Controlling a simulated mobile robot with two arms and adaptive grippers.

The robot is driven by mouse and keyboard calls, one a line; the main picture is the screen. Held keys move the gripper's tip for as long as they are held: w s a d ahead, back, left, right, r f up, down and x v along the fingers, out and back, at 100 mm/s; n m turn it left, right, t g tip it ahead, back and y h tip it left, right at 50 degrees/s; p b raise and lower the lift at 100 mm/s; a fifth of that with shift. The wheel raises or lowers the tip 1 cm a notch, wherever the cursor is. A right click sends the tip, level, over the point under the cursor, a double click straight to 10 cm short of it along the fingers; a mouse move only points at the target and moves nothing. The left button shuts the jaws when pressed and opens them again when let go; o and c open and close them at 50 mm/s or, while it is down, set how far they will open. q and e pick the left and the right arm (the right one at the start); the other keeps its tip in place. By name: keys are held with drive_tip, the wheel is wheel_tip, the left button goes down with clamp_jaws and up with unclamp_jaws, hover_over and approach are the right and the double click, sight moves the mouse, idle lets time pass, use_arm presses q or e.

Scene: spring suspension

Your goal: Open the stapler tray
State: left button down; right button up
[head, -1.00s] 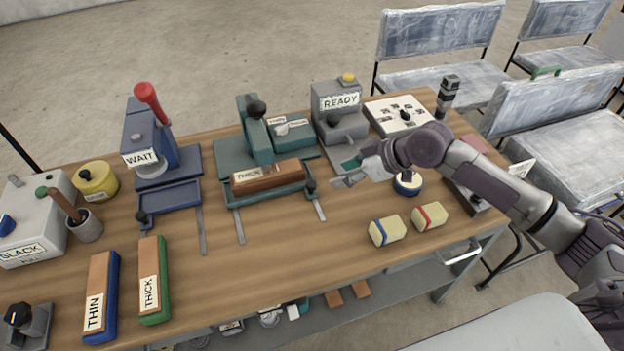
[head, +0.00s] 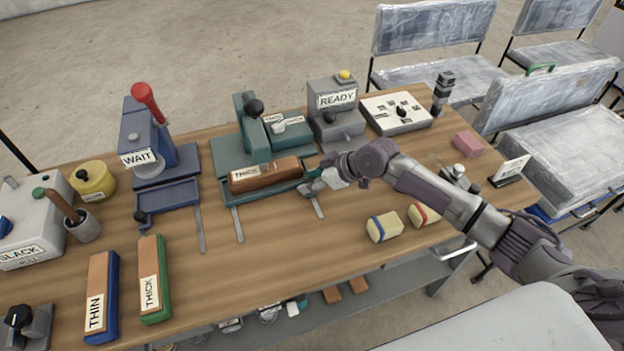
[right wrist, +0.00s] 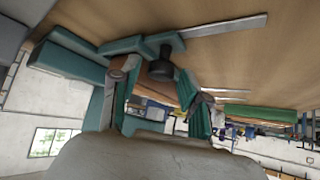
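The teal stapler (head: 252,135) stands at the back middle of the table in the head view. Its teal tray (head: 228,199) sits in front and carries a brown block labelled THICK (head: 265,175). My right gripper (head: 309,180) is at the tray's right end and hides the tray's black knob in the head view. In the right wrist view, the black knob (right wrist: 160,67) is ahead of and between the two parted fingers of my right gripper (right wrist: 158,88). I cannot tell whether they touch it. My left gripper is not in view.
Metal rails (head: 318,206) run forward from the tray across the tabletop. The grey READY machine (head: 335,112) stands behind my right gripper. Two cream blocks (head: 384,228) lie at the front right. The tabletop in front of the tray is mostly clear.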

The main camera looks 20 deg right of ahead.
clamp_jaws()
drive_tip(key=shift+s+r+p, duration=0.1)
drive_tip(key=shift+s+p, duration=0.25)
drive_tip(key=shift+p, duration=0.05)
drive_tip(key=s+p, duration=0.2)
drive_tip(key=s, duration=0.2)
drive_tip(key=s+p, duration=0.3)
drive_tip(key=s, duration=0.2)
drive_tip(key=shift+d, duration=0.2)
drive_tip(key=shift+o, duration=1.3)
unclamp_jaws()
